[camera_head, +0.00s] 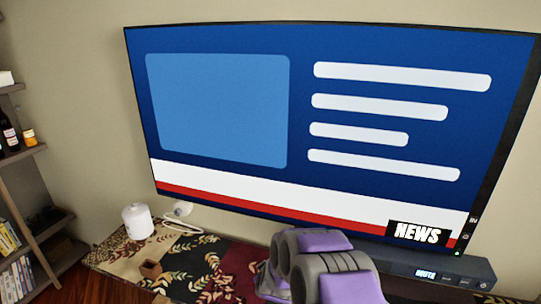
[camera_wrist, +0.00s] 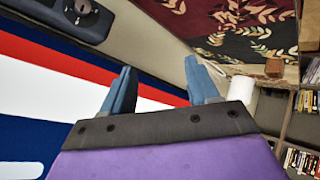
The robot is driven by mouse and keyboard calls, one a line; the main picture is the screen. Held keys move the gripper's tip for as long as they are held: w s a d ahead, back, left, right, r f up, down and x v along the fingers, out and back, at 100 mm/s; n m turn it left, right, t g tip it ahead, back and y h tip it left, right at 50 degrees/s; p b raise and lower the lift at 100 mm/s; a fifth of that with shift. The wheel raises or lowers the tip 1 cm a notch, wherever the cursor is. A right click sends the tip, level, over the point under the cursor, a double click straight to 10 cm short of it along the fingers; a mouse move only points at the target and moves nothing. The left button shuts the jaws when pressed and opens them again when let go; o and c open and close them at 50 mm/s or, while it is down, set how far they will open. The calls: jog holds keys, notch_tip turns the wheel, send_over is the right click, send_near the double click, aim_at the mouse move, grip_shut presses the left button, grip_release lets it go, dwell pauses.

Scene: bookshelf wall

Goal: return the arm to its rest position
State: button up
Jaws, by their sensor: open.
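My gripper (camera_wrist: 160,68) shows in the wrist view with two blue-grey fingers spread apart and nothing between them. It is open and empty. My purple and grey arm (camera_head: 322,262) shows at the bottom middle of the head view, in front of the low cabinet and below the television. The fingers cannot be made out in the head view. The wrist view is strongly tilted, with the television at its left.
A large television (camera_head: 330,120) shows a news screen. A patterned cloth (camera_head: 205,262) holds a white canister (camera_head: 137,221) and a small brown box (camera_head: 150,269). A bookshelf (camera_head: 25,155) stands at the left.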

jog(key=s+d+r+m+g+y+b, duration=0.1)
jog(key=s+d+r+g, duration=0.15)
jog(key=s+r, duration=0.55)
jog(key=s+d+r+m+g+y, duration=0.1)
jog(key=s+r+m+g, duration=0.15)
jog(key=s+r, duration=0.6)
jog(key=s+d+r+m+g+h, duration=0.1)
jog(key=s+d+g, duration=0.1)
jog(key=s, duration=0.8)
jog(key=s+d+r+m+g+h, duration=0.1)
jog(key=s+d, duration=0.4)
jog(key=s, duration=0.6)
jog(key=s+d+r+m+g+b, duration=0.1)
jog(key=s+d+m+g, duration=0.1)
jog(key=s, duration=0.9)
jog(key=shift+d+r+g+h, duration=0.2)
jog(key=shift+d+g+h, duration=0.2)
jog(key=shift+d+g, duration=0.55)
jog(key=shift+w+d+m+t, duration=0.1)
jog(key=shift+d+m+t, duration=0.15)
